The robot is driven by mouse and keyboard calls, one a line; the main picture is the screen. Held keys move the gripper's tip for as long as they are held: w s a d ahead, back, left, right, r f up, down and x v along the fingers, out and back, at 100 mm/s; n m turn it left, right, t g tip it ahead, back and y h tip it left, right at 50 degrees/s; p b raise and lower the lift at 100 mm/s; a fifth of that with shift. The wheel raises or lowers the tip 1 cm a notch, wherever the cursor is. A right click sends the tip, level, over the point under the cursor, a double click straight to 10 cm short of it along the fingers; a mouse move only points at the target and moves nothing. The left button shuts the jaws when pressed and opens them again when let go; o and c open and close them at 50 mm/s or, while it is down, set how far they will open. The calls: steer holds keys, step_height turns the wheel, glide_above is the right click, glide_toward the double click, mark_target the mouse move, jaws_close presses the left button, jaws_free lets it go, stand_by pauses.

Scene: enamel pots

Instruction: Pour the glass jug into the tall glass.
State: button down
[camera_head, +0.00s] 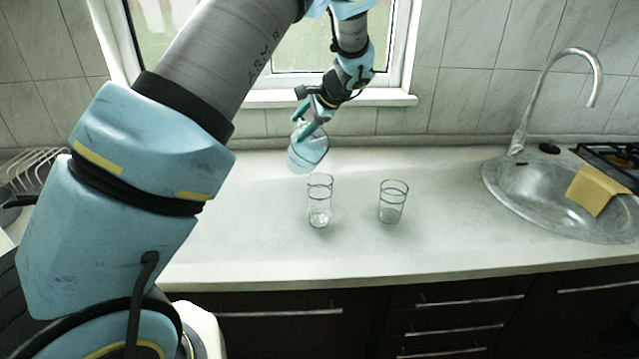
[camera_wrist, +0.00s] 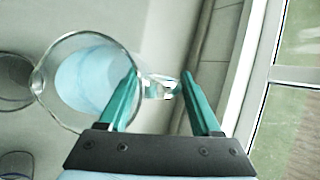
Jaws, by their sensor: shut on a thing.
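My gripper (camera_head: 304,121) is shut on the handle of the glass jug (camera_head: 308,157). The jug holds pale blue liquid and looks somewhat tilted, behind and a little left of the tall glass (camera_head: 320,205). It seems held above the counter. In the wrist view the jug's handle lies between the fingers of my gripper (camera_wrist: 160,78), and the round mouth of the jug (camera_wrist: 62,118) faces the camera. The tall glass stands upright and looks clear; part of it shows at the left edge in the wrist view (camera_wrist: 12,82). No stream of liquid is visible.
A second, shorter clear glass (camera_head: 393,203) stands right of the tall glass. A sink (camera_head: 530,190) with a tap (camera_head: 527,105) and a yellow cloth (camera_head: 597,190) is at the right. A dish rack (camera_head: 35,170) is at the left. The counter (camera_head: 430,245) is otherwise mostly clear.

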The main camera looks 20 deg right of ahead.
mark_target(304, 126)
steer(key=shift+s+r+b, duration=0.2)
steer(key=shift+r+b, duration=0.1)
steer(key=shift+b, duration=0.5)
steer(key=shift+s+r+t+b, duration=0.2)
steer(key=shift+t+b, duration=0.2)
steer(key=shift+b, duration=0.25)
steer(key=shift+s+r+n+t+b, duration=0.2)
steer(key=shift+s+r+t+b, duration=0.4)
steer(key=shift+b, duration=1.25)
steer(key=shift+s+r+n+t+b, duration=0.3)
steer(key=shift+r+t+b, duration=0.4)
steer(key=shift+b, duration=1.15)
